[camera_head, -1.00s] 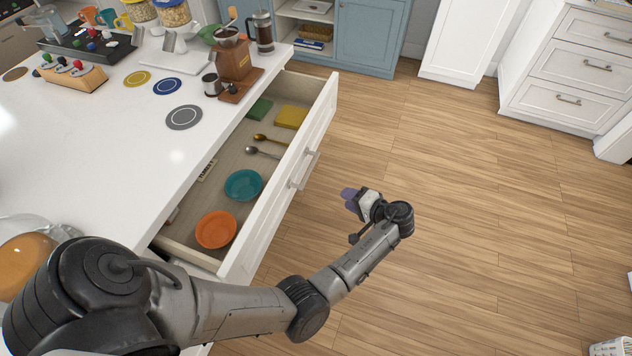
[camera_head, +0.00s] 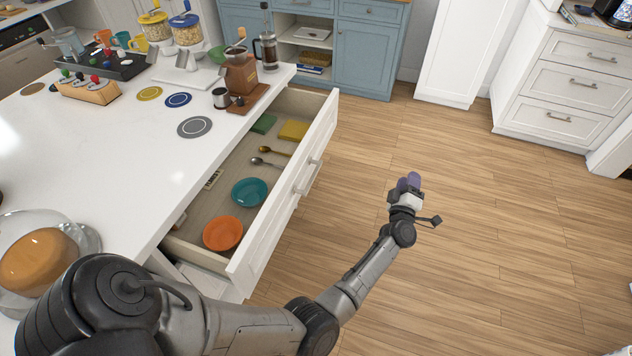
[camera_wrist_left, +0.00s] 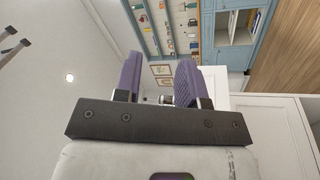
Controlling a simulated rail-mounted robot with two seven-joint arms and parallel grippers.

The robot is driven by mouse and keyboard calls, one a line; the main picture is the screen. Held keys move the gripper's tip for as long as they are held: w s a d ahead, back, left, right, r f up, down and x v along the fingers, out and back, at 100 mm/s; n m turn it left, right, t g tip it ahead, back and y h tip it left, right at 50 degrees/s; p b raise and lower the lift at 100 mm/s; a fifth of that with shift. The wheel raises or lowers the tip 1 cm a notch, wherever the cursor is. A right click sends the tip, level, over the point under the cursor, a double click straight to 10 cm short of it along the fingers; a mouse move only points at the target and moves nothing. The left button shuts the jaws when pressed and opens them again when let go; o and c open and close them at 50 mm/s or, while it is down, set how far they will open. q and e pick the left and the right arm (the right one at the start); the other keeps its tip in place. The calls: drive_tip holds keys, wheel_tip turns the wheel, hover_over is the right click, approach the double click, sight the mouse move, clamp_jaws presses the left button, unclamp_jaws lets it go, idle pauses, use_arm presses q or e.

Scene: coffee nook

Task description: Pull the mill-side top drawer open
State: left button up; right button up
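The mill-side top drawer (camera_head: 233,169) stands pulled out from the white counter. Its white front (camera_head: 262,240) faces right and carries a bar handle (camera_head: 308,178). Inside lie an orange plate (camera_head: 222,233), a teal plate (camera_head: 250,192), two spoons (camera_head: 267,162), a yellow cloth (camera_head: 293,131) and a green one (camera_head: 263,123). My left gripper (camera_head: 409,181) is to the right of the handle, clear of it, over the floor. In the left wrist view its purple fingers (camera_wrist_left: 158,80) are apart with nothing between them. My right gripper is out of view.
The wooden coffee mill (camera_head: 241,77) stands on the counter (camera_head: 110,150) near the drawer's far end, with a French press (camera_head: 268,52) behind. A glass dome over a brown cake (camera_head: 40,262) is at lower left. The wooden floor (camera_head: 500,220) is open to the right.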

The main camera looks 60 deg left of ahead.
use_arm(q)
drive_tip(key=s+a+f+n+g+y, duration=0.2)
drive_tip(key=s+a+n+g+y, duration=0.3)
drive_tip(key=s+n+g, duration=0.55)
drive_tip(key=n+g, duration=0.8)
drive_tip(key=g, duration=0.2)
approach(313, 176)
drive_tip(key=shift+h, duration=0.5)
drive_tip(key=b+x, duration=0.1)
drive_tip(key=x, duration=0.8)
drive_tip(key=shift+s+a+r, duration=0.1)
drive_tip(key=shift+a, duration=0.3)
drive_tip(key=shift+c, duration=0.4)
clamp_jaws()
